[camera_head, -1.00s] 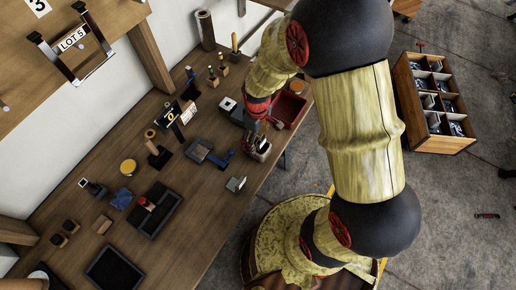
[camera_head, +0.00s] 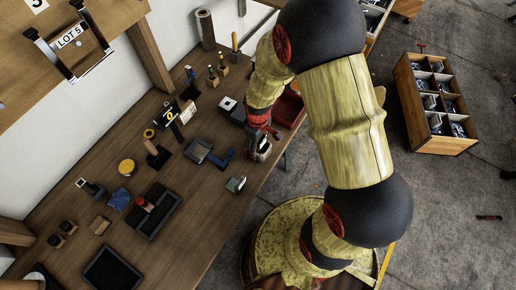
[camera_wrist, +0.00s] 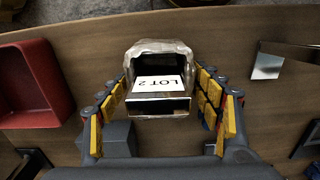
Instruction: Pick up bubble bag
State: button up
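A crinkled, silvery translucent bag (camera_wrist: 158,60) with a white "LOT 2" label lies on the wooden table in the wrist view. I take it to be the bubble bag. Its dark opening or edge faces my gripper. My gripper (camera_wrist: 161,88) has its yellow-padded fingers spread on either side of the bag, with narrow gaps near its lower part. Contact at the fingertips is hard to tell. In the head view, my gripper (camera_head: 260,138) is low over the table's right edge, at the small pale bag (camera_head: 262,152), which it partly hides.
A red tray (camera_wrist: 28,85) stands left of the bag in the wrist view. A blue-handled tool (camera_head: 222,160) and a small grey-green block (camera_head: 236,184) lie nearby in the head view. Several items cover the table's left part. A divided wooden crate (camera_head: 435,143) stands on the floor.

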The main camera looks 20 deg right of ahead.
jog(key=c, duration=0.8)
jog(key=shift+c, duration=0.2)
